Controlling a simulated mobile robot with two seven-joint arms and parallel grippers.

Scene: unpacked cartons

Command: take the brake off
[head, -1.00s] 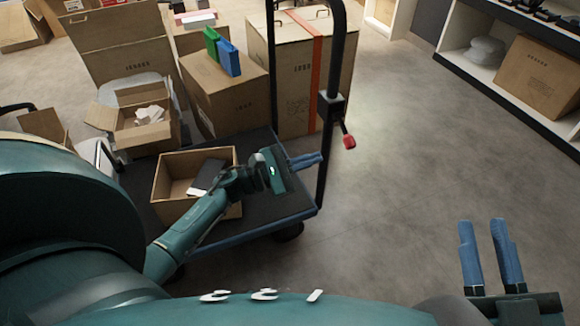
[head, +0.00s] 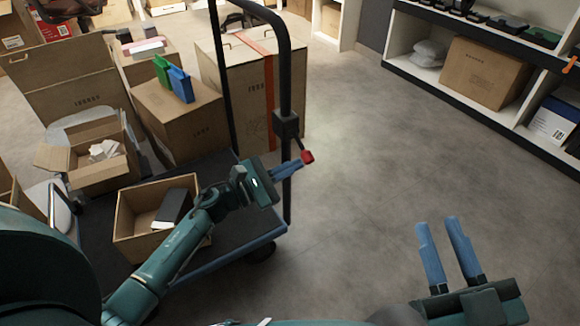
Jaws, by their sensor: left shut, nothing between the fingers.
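The brake is a short lever with a red knob (head: 308,157), hanging down and to the right from a black box (head: 286,123) on the near upright of the cart's handle. My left gripper (head: 301,161) is shut and empty. Its blue fingertips are at the red knob's left side in the head view; I cannot tell whether they touch it. My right gripper (head: 438,223) is open and empty above bare floor at the lower right.
The cart's dark deck (head: 232,240) carries an open carton (head: 128,215) with a dark item inside. Closed and open cartons crowd the left and back. A white shelf (head: 413,68) stands at the right. The floor (head: 365,150) between cart and shelf is clear.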

